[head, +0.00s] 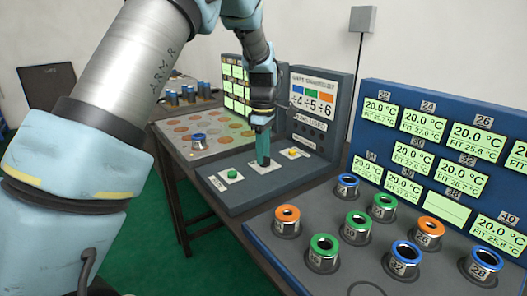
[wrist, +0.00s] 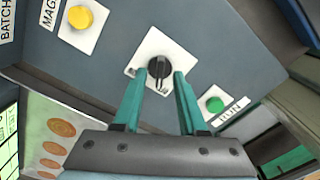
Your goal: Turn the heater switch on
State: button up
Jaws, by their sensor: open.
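In the wrist view a black rotary knob (wrist: 159,67), which looks like the heater switch, sits on a white square plate (wrist: 167,46) on the grey console. My gripper (wrist: 157,77) is open, its two teal fingers reaching toward the plate on the left and right of the knob. I cannot tell whether they touch it. The plate's markings are partly hidden by the fingers, so the switch's setting is unclear. In the head view my gripper (head: 263,161) points down at the middle of the console, and the knob is hidden behind the fingers.
A green button (head: 232,174) and a yellow button (head: 293,152) flank my gripper on the console (head: 265,186). A panel with coloured bars (head: 318,105) stands behind. A blue temperature display board (head: 372,122) and several colour-ringed sockets, one orange (head: 287,214), are at the right.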

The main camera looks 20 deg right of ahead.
jog(key=shift+c, duration=0.2)
grip_shut()
dwell(0.5)
